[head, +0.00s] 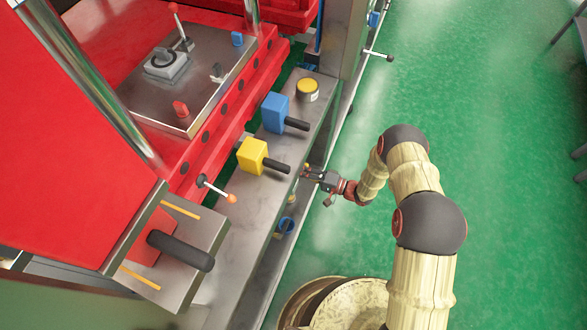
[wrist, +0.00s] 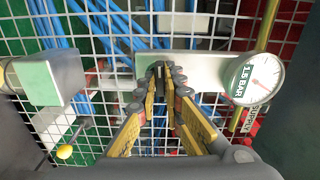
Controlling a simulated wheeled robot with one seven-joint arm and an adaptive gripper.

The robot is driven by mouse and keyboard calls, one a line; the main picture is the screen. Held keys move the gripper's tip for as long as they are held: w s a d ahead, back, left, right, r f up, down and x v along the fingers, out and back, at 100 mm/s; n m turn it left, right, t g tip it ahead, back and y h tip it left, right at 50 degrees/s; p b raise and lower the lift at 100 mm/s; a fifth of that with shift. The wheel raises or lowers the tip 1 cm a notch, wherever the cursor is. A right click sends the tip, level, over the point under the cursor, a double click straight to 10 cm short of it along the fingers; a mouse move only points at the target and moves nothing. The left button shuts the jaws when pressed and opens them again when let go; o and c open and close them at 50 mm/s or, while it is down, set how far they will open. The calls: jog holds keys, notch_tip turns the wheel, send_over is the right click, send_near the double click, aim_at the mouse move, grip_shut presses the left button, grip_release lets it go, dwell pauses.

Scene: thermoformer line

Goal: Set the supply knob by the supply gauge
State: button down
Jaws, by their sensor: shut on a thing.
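The supply gauge (wrist: 264,71) is a round white dial at the right of the wrist view, with a green "1.5 BAR" tag and a "SUPPLY" label beside it. Its needle is too small to read. My gripper (wrist: 167,70) is left of the gauge, in front of a pale horizontal bar. Its yellow-padded fingers meet at the tips on a small part, taken as the supply knob, which the fingers almost wholly hide. In the head view my gripper (head: 312,175) is at the edge of the machine's metal ledge; the gauge does not show there.
A wire grid (wrist: 110,60) with blue hoses behind it backs the wrist view. A grey block (wrist: 50,79) stands at left. In the head view, yellow (head: 252,155) and blue (head: 274,112) blocks with black handles sit on the ledge.

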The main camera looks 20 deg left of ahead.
jog(key=shift+f, duration=0.1)
dwell(0.3)
jog(key=shift+n+b, duration=1)
jog(key=shift+n, duration=1.4)
jog(key=n+b, duration=0.2)
jog(key=n, duration=0.2)
jog(key=shift+s+n, duration=0.1)
jog(key=shift+n, duration=0.3)
